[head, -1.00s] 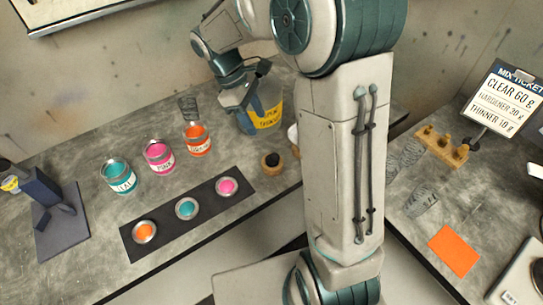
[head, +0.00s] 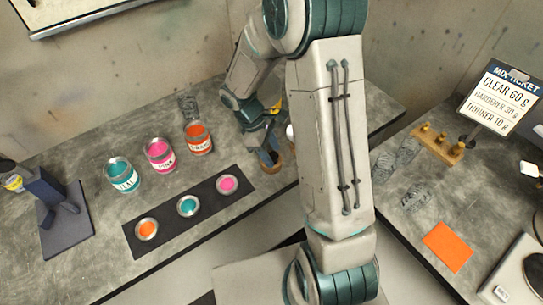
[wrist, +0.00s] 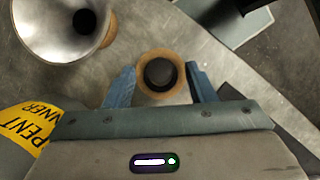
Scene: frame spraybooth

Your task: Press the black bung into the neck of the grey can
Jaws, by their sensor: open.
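The black bung (wrist: 160,72) sits in a tan ring (wrist: 143,86) on the grey bench, seen from above in the wrist view. My gripper (wrist: 162,80) is open, with one blue finger on each side of the ring. No grip on the bung shows. In the head view my gripper (head: 270,156) is low over the tan ring (head: 270,168) and hides the bung. The grey can (wrist: 17,158), with a yellow label, is cut off at the lower left of the wrist view. Its neck is out of view. In the head view my arm hides most of it.
A pale metal funnel (wrist: 50,30) is close by at the wrist view's upper left. Teal (head: 122,176), pink (head: 159,155) and orange (head: 198,138) tins stand left of my gripper. A dark mat (head: 165,221) holds three lids. The bench's front edge is near.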

